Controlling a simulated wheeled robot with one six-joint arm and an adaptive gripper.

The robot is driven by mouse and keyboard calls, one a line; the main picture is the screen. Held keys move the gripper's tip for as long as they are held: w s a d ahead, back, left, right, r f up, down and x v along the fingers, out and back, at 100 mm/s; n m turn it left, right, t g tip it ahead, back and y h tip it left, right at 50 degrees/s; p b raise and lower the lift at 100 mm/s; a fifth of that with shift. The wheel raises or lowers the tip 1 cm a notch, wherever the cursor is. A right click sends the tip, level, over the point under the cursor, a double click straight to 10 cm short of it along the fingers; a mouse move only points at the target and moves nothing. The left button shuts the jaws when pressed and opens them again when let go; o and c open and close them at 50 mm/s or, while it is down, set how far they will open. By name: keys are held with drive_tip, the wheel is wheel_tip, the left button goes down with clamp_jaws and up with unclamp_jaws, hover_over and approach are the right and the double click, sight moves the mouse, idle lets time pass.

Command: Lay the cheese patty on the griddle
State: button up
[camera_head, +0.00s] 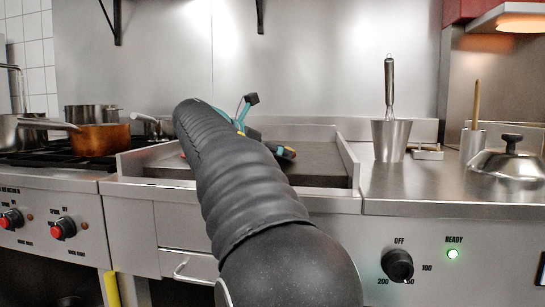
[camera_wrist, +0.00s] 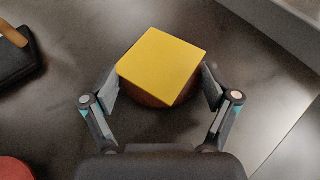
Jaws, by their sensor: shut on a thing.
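The cheese patty (camera_wrist: 163,62), a brown patty under a square yellow cheese slice, lies between the fingers of my gripper (camera_wrist: 161,86) in the wrist view. The gripper is shut on its sides, with the cheese facing the camera. Below it is the dark, flat griddle (camera_wrist: 70,50). I cannot tell whether the patty touches the griddle. In the head view, the griddle plate (camera_head: 325,172) shows behind my black arm, inside raised metal guards. My arm hides the patty there.
A black object with a wooden handle (camera_wrist: 15,45) and a red round thing (camera_wrist: 14,168) lie on the griddle's left in the wrist view. A copper pan (camera_head: 100,139) stands on the stove at left. A metal cup with a whisk (camera_head: 391,140) and a dome lid (camera_head: 508,160) stand at right.

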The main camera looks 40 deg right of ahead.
drive_tip(key=shift+f, duration=0.1)
drive_tip(key=o, duration=1)
drive_tip(key=shift+r, duration=0.2)
drive_tip(key=shift+a+r, duration=0.2)
drive_tip(key=shift+a, duration=0.1)
drive_tip(key=p+v, duration=0.2)
drive_tip(key=v, duration=0.9)
drive_tip(key=shift+a, duration=0.15)
drive_tip(key=shift+p, duration=0.35)
